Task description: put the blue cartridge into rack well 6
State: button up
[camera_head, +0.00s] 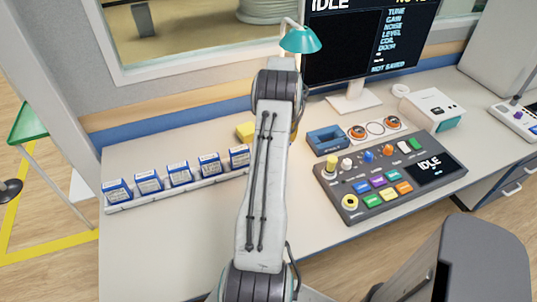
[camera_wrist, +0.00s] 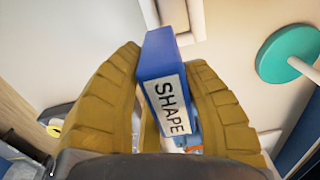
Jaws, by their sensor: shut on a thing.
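My gripper (camera_wrist: 158,62) shows in the wrist view with its two tan, ribbed fingers closed on either side of a blue cartridge (camera_wrist: 157,52). The cartridge has a white label reading "SHAPE" and sticks out past the fingertips. A long white rack (camera_head: 143,203) lies on the desk at the left and bears several blue cartridges (camera_head: 179,174) with white labels, in a row. Its right end runs behind my arm, so I cannot see what is there. I cannot read well numbers.
Right of my arm are a blue open holder (camera_head: 325,140), a grey control console (camera_head: 385,178) and a monitor (camera_head: 362,45) reading IDLE. A teal lamp (camera_head: 300,40) stands at the back. The desk front left is clear.

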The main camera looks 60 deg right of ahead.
jog(key=w+f, duration=0.1)
jog(key=w+a+f, duration=0.1)
jog(key=w+b, duration=0.1)
jog(key=w, duration=0.1)
jog(key=shift+w+a+f, duration=0.1)
jog(key=shift+a+f, duration=0.2)
jog(key=shift+f, duration=0.1)
jog(key=shift+f+b, duration=1.25)
jog(key=shift+f, duration=0.7)
jog(key=shift+f, duration=0.15)
jog(key=o, duration=1.2)
jog(key=shift+c, duration=0.2)
